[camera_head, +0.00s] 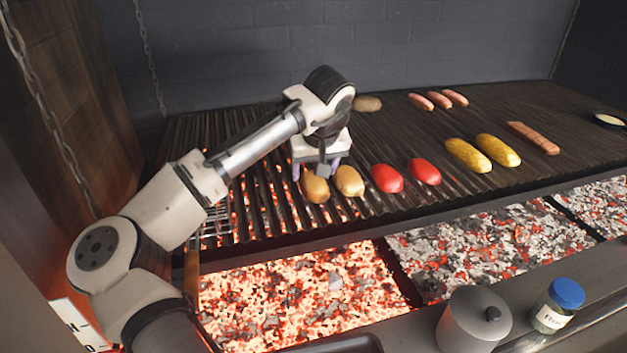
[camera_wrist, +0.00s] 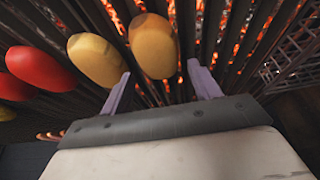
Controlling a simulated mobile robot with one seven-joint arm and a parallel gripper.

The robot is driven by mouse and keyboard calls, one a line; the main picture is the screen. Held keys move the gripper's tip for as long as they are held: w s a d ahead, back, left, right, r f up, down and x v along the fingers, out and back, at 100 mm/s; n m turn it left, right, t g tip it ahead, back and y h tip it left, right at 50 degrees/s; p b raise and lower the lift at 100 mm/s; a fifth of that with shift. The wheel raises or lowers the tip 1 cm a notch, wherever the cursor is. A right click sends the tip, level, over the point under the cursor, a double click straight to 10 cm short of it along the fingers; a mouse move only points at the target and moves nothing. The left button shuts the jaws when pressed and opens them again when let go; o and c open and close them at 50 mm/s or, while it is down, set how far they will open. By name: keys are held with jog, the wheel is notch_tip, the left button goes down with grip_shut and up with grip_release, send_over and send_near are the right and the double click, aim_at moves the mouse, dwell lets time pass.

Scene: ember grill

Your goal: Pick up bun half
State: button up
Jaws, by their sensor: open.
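Two smooth, rounded tan-yellow pieces lie side by side on the grill grate, a left one (camera_head: 315,188) and a right one (camera_head: 349,181). They could be bun halves or potatoes; I cannot tell. My gripper (camera_head: 316,170) is open, pointing down just over and behind the left piece. In the wrist view my gripper (camera_wrist: 160,68) has its two purple fingers apart. The left piece (camera_wrist: 153,40) shows between and just beyond the fingertips, and the other (camera_wrist: 97,58) is outside the fingers. Whether a finger touches either piece is unclear.
Two red peppers (camera_head: 387,179) and two corn cobs (camera_head: 467,155) lie to the right. A brownish round piece (camera_head: 367,103) and sausages (camera_head: 454,98) lie farther back. Glowing coals (camera_head: 300,290) are in front. A metal pot (camera_head: 474,318) and blue-lidded jar (camera_head: 556,306) stand at front right.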

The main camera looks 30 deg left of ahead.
aim_at(312, 177)
jog(key=shift+p+x, duration=0.35)
jog(key=shift+x, duration=1.25)
jog(key=shift+r, duration=0.1)
jog(key=c, duration=0.7)
jog(key=shift+c, duration=0.2)
